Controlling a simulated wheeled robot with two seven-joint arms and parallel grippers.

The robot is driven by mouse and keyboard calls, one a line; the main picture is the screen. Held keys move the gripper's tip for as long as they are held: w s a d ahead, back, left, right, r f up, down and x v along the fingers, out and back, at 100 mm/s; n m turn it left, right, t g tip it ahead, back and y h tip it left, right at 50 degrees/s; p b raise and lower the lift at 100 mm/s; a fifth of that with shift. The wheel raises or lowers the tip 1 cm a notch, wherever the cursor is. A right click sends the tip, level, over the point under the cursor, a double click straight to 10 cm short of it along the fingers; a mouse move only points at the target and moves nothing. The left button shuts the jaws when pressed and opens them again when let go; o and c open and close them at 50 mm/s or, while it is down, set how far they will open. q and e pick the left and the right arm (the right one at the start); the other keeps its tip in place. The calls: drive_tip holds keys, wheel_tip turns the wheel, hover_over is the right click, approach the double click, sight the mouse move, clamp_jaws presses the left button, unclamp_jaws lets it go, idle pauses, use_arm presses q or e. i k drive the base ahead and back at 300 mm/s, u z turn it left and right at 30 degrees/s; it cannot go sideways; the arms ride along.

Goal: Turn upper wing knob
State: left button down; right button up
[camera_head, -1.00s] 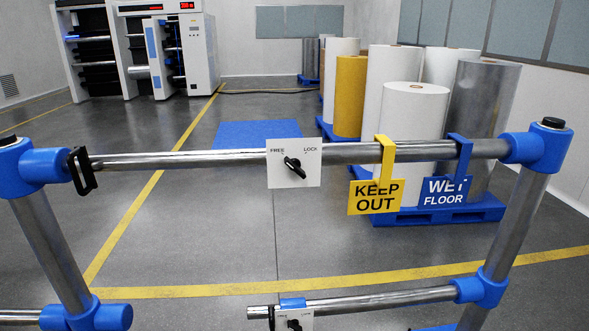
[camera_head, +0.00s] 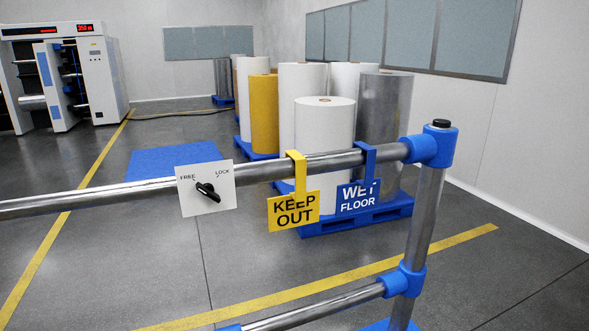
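The upper wing knob (camera_head: 208,192) is black and sits on a white plate (camera_head: 190,203) marked FREE on the left and LOCK on the right. The plate is mounted on the upper metal rail (camera_head: 95,198). The knob's wing lies slanted, from upper left to lower right. Neither of my grippers shows in the head view.
A yellow KEEP OUT sign (camera_head: 293,211) and a blue WET FLOOR sign (camera_head: 357,197) hang on the upper rail right of the plate. A post with blue joints (camera_head: 431,148) holds the rail's right end. A lower rail (camera_head: 318,309) runs below. Rolls on blue pallets (camera_head: 370,217) stand behind.

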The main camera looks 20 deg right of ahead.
sight(207, 190)
drive_tip(key=k, duration=0.65)
drive_tip(key=u, duration=0.95)
drive_tip(key=i, duration=1.6)
drive_tip(key=z, duration=0.7)
